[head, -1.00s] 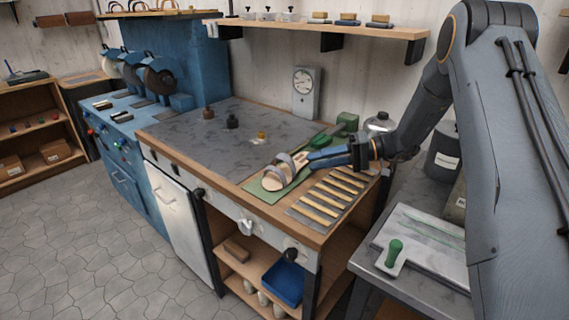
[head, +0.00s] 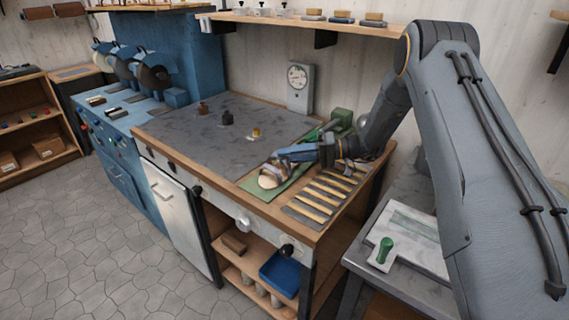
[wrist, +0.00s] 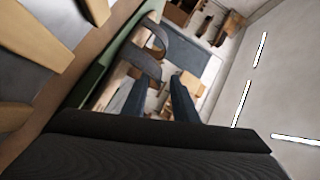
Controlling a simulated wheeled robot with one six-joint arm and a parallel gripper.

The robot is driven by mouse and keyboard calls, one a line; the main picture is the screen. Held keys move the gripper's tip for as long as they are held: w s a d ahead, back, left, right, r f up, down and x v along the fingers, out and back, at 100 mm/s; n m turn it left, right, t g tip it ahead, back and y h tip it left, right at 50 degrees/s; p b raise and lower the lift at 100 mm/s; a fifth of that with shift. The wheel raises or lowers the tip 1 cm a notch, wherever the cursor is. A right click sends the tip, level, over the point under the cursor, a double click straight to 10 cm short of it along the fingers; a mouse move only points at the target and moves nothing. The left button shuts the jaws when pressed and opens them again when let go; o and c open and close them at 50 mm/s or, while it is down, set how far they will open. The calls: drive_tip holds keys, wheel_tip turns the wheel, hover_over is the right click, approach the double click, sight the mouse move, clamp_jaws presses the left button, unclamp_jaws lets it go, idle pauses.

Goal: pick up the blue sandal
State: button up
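A sandal (head: 268,181) with a pale tan sole lies at the front end of the green mat on the workbench. Its straps look grey rather than clearly blue; in the wrist view the straps (wrist: 146,62) arch just beyond my fingertips. My gripper (head: 282,155) reaches in from the right, low over the sandal, and hides its rear part in the head view. In the wrist view its two blue-grey fingers (wrist: 156,92) stand apart, and I see no object clamped between them. Whether a finger touches the strap I cannot tell.
A rack of tan slats (head: 318,197) lies right of the green mat (head: 251,187). Small dark and yellow knobbed pieces (head: 226,118) stand on the grey bench top. A dial gauge (head: 299,80) is behind. A shelf above holds several small items. The grey top's left part is clear.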

clamp_jaws()
drive_tip(key=shift+r, duration=0.1)
wheel_tip(320, 180, up, 10)
drive_tip(key=b, duration=0.3)
idle(0.5)
idle(0.3)
